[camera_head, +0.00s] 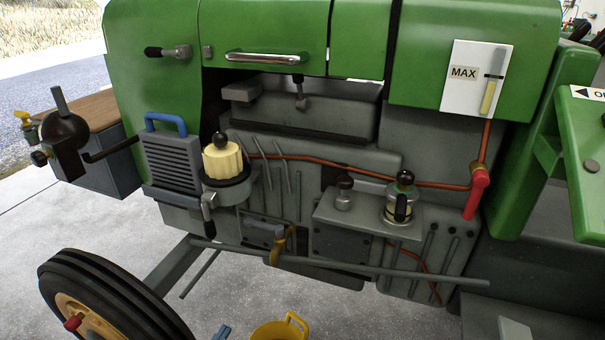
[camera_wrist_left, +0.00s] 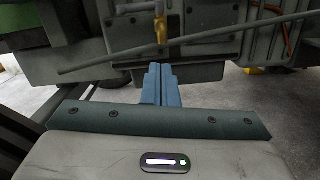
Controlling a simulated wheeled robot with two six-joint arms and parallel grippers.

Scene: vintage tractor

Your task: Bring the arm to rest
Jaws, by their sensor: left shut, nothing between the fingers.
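My left gripper (camera_head: 222,332) only just shows at the bottom edge of the head view, as small blue fingertips. In the left wrist view the two blue fingers of my left gripper (camera_wrist_left: 159,84) are pressed together with nothing between them. They point at the lower side of the tractor, below the long grey rod (camera_wrist_left: 190,40), and seem apart from it. My right gripper is in neither view. The green tractor (camera_head: 155,95) fills most of the head view, with its grey engine side facing me.
A yellow bucket (camera_head: 275,331) stands on the floor close to the left gripper. The tractor's front wheel (camera_head: 110,300) is at the lower left. The grey rod (camera_head: 340,264) runs low along the engine. A wooden-topped cabinet (camera_head: 100,110) stands at the left. Concrete floor (camera_head: 330,315) is open below the engine.

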